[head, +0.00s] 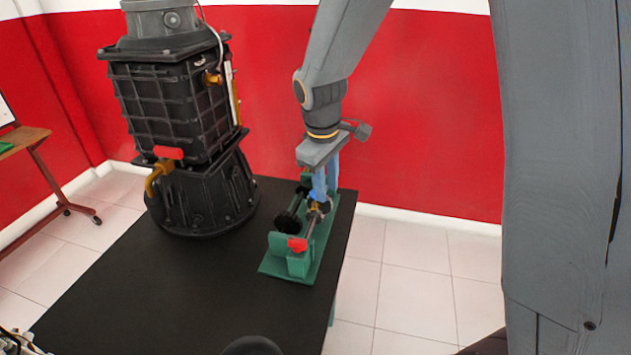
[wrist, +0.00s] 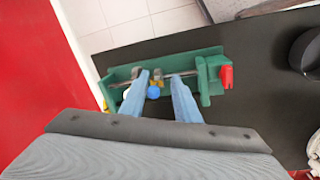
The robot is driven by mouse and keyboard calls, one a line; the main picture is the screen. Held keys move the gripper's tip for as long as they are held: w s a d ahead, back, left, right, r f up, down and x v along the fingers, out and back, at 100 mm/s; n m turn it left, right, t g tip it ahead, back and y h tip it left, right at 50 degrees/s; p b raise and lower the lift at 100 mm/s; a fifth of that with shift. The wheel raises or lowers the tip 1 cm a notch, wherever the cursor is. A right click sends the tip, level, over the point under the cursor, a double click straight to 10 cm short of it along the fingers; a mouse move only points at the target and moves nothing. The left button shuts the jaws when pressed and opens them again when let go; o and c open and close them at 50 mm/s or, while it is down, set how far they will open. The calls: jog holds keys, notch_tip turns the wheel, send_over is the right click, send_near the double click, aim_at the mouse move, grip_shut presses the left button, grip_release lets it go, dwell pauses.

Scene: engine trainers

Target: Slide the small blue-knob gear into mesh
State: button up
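The green gear trainer (head: 303,265) sits at the right edge of the black table, with a shaft along it. In the wrist view its green frame (wrist: 207,80) lies across the middle. The small blue knob (wrist: 153,92) shows between my two blue fingers, closer to the left one. Small brass-coloured parts (wrist: 160,76) sit on the shaft beside it. My gripper (wrist: 160,78) is open, with a clear gap between the knob and the right finger. In the head view my gripper (head: 320,190) reaches down over the trainer from above, partly hiding the gears.
A red part (head: 297,244) is on the trainer's near end. A black gear (head: 288,222) sits on its left side. A large black gearbox (head: 185,130) stands left on the table (head: 150,285). The tabletop in front is mostly clear; a red wall is behind.

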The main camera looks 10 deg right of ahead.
aim_at(315, 207)
jog(key=w+a+n+p, duration=0.1)
jog(key=w+a+n, duration=0.1)
jog(key=w+a, duration=0.1)
jog(key=shift+w+d+f+p, duration=0.15)
jog(key=shift+w+f+p, duration=0.15)
jog(key=shift+f, duration=0.8)
jog(key=shift+w+d+f+p, duration=0.2)
jog(key=shift+f+p, duration=0.1)
jog(key=shift+f, duration=0.75)
jog(key=shift+w+d+f+p, duration=0.1)
jog(key=shift+w+f+p, duration=0.2)
jog(key=shift+f, duration=0.8)
grip_shut()
jog(key=shift+s, duration=0.1)
